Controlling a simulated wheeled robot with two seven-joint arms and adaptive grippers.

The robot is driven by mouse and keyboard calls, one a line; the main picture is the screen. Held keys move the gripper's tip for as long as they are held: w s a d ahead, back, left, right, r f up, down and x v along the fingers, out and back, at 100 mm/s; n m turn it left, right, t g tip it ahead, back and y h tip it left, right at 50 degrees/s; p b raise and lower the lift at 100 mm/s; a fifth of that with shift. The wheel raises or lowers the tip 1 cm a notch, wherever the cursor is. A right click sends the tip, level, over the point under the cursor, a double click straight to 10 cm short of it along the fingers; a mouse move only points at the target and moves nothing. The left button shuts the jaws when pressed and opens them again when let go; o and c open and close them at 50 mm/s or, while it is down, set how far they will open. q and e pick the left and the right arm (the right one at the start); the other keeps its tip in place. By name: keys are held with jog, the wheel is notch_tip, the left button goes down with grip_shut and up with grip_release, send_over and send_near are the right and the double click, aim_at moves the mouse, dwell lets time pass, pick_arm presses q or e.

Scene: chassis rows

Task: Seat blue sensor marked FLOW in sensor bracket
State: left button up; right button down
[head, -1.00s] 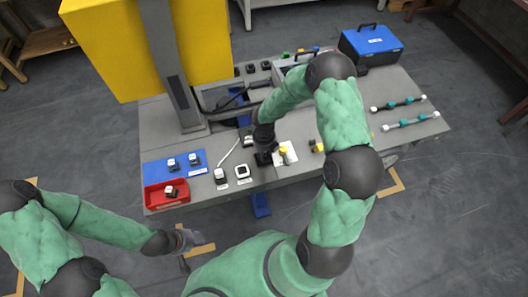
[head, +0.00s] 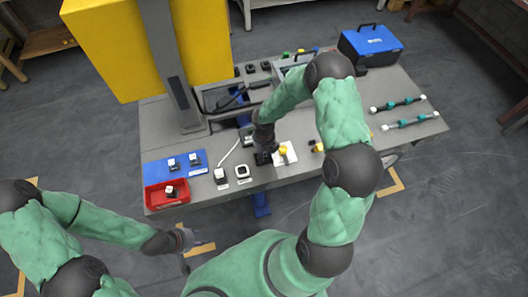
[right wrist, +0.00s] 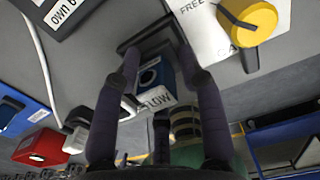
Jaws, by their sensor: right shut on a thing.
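The blue sensor (right wrist: 152,75) with a dark round face sits between the fingers of my right gripper (right wrist: 150,88) in the right wrist view. A white label reading FLOW shows at its near edge. My right gripper is shut on the sensor. A dark frame, seemingly the sensor bracket (right wrist: 140,38), is right by the sensor; I cannot tell whether the sensor is inside it. In the head view my right gripper (head: 264,155) is low over the bench's front part and hides the sensor. My left gripper (head: 186,240) is in front of the bench, away from it; its jaws are unclear.
A yellow knob (right wrist: 252,18) on a white plate stands close beside my right gripper. On the grey bench are a red tray (head: 158,201), a blue mat (head: 152,170), small white-topped parts and a blue toolbox (head: 371,42). A grey post rises behind the mat.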

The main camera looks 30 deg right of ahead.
jog(key=shift+f+b, duration=0.3)
jog(key=shift+f, duration=0.45)
dwell(0.4)
jog(key=shift+s+f, duration=0.1)
jog(key=shift+f, duration=0.1)
